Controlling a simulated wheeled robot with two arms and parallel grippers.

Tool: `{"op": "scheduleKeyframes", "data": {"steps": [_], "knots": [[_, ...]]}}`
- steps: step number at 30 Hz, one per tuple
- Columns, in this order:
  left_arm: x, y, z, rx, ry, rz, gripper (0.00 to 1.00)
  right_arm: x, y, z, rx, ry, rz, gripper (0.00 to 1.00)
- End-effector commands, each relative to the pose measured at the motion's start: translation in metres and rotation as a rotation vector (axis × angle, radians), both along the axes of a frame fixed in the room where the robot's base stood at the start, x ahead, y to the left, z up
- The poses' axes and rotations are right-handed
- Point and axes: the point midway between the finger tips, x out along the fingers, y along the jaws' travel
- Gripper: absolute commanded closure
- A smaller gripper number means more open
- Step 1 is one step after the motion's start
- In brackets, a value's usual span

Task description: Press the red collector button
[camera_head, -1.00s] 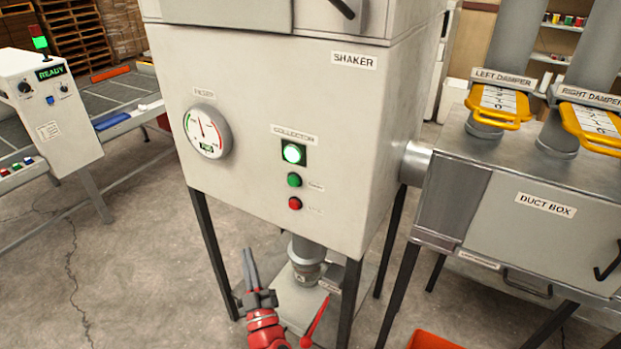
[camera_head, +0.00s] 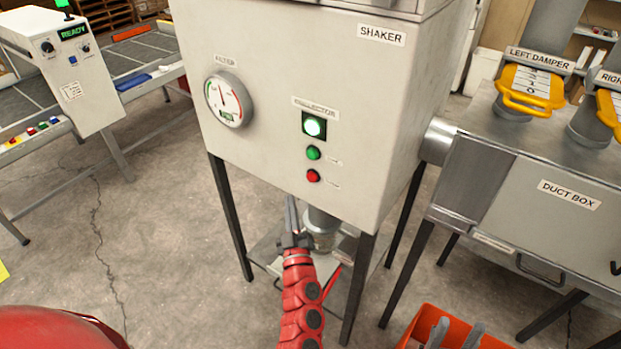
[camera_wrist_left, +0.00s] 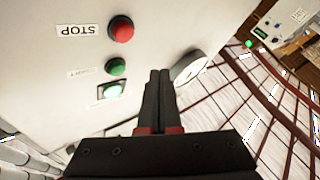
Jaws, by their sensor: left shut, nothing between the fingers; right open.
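The red collector button (camera_head: 313,175) is the lowest of three on the front of the grey shaker cabinet (camera_head: 270,150). It also shows in the left wrist view (camera_wrist_left: 120,29), beside a STOP label seen upside down. My left gripper (camera_head: 291,200) is shut and empty. In the head view its tips appear below and left of the red button; no contact shows. In the wrist view the shut fingers (camera_wrist_left: 160,75) are to the right of the buttons, with a visible gap from the red one. My right gripper (camera_head: 457,328) appears open at the bottom edge, in front of the orange bin.
Above the red button are a green button (camera_head: 313,153) and a lit green one (camera_head: 314,127). A round filter gauge (camera_head: 229,98) is to their left. The duct box (camera_head: 555,200) stands at right. The orange bin (camera_head: 415,325) is on the floor.

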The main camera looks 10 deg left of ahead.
Motion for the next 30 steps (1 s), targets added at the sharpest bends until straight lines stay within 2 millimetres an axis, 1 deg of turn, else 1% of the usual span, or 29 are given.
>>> {"op": "scheduleKeyframes", "data": {"steps": [1, 3, 6, 9, 13, 18, 30], "knots": [[0.008, -0.003, 0.001, 0.000, -0.001, -0.002, 1.00, 0.000, 0.000, 0.000, 0.000, 0.000, 0.000, 0.50], [0.018, -0.007, -0.001, 0.000, 0.002, -0.001, 1.00, 0.000, 0.000, -0.001, 0.000, 0.000, 0.000, 0.50], [0.031, -0.010, 0.002, 0.001, -0.003, 0.002, 1.00, 0.000, 0.000, -0.001, 0.000, 0.000, 0.000, 0.50], [0.041, -0.014, -0.001, 0.000, 0.001, 0.002, 1.00, 0.000, 0.000, -0.003, 0.000, 0.000, 0.000, 0.50], [0.052, -0.018, 0.000, -0.001, -0.002, 0.001, 1.00, 0.000, 0.000, -0.004, 0.000, 0.000, 0.000, 0.50], [0.057, -0.021, 0.000, 0.000, 0.000, 0.000, 1.00, 0.000, 0.000, -0.005, 0.000, 0.000, 0.000, 0.50], [0.057, -0.021, 0.000, 0.001, 0.000, 0.002, 1.00, 0.000, 0.000, -0.005, 0.000, 0.000, 0.000, 0.50]]}}
